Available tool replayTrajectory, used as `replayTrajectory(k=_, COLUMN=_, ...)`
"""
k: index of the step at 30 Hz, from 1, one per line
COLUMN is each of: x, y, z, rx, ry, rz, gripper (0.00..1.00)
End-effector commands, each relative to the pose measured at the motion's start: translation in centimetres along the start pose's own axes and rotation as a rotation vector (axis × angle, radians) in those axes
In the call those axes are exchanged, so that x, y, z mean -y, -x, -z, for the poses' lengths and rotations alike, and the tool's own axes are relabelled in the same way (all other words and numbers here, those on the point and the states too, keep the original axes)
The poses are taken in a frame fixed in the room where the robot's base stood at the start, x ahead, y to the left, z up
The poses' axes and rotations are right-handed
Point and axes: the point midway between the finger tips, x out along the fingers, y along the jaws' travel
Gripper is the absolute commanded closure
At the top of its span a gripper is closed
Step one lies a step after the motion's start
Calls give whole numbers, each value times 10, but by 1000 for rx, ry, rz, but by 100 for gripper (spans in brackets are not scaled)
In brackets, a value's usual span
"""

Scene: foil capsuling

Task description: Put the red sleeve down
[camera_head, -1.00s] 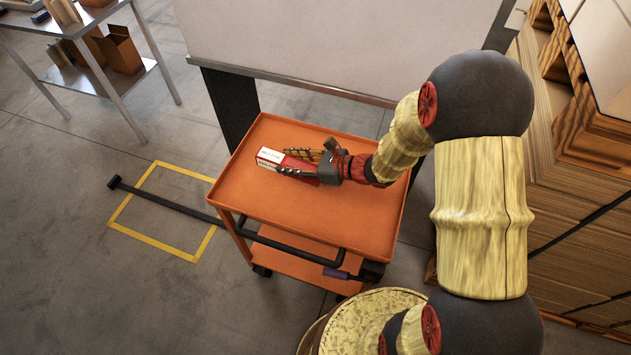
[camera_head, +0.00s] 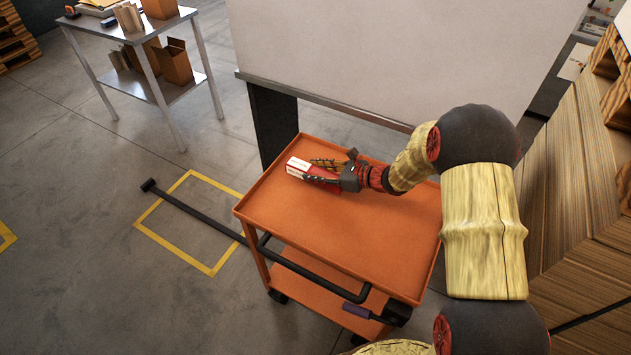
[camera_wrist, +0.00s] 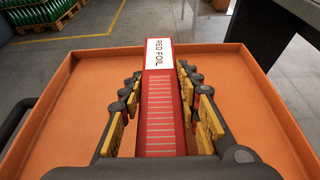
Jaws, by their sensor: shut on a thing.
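The red sleeve (camera_wrist: 162,112) is a long red box with a white label reading "RED FOIL". In the head view the red sleeve (camera_head: 322,181) shows at the far left part of the orange cart's top tray (camera_head: 350,240). My gripper (camera_head: 325,172) has its fingers along both long sides of the sleeve. In the wrist view my gripper (camera_wrist: 160,85) is shut on it, and its labelled end points away toward the tray's far rim (camera_wrist: 215,48). I cannot tell whether the sleeve's underside touches the tray. The fingers hide part of its sides.
The tray has a raised rim and is otherwise bare. A white panel (camera_head: 400,60) stands behind the cart. A metal table (camera_head: 135,32) with cardboard boxes (camera_head: 175,64) is at the upper left. Wooden pallets (camera_head: 590,170) are at the right. Green bottles (camera_wrist: 40,12) show in the wrist view.

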Motion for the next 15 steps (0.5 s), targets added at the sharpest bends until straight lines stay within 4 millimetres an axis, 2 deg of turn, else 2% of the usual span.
replayTrajectory(k=7, x=11, y=-12, z=12, rx=1, ry=1, rz=1, gripper=94)
replayTrajectory(k=12, x=9, y=-22, z=37, rx=0, ry=-2, rz=1, gripper=94)
replayTrajectory(k=15, x=10, y=-22, z=38, rx=1, ry=0, rz=1, gripper=94)
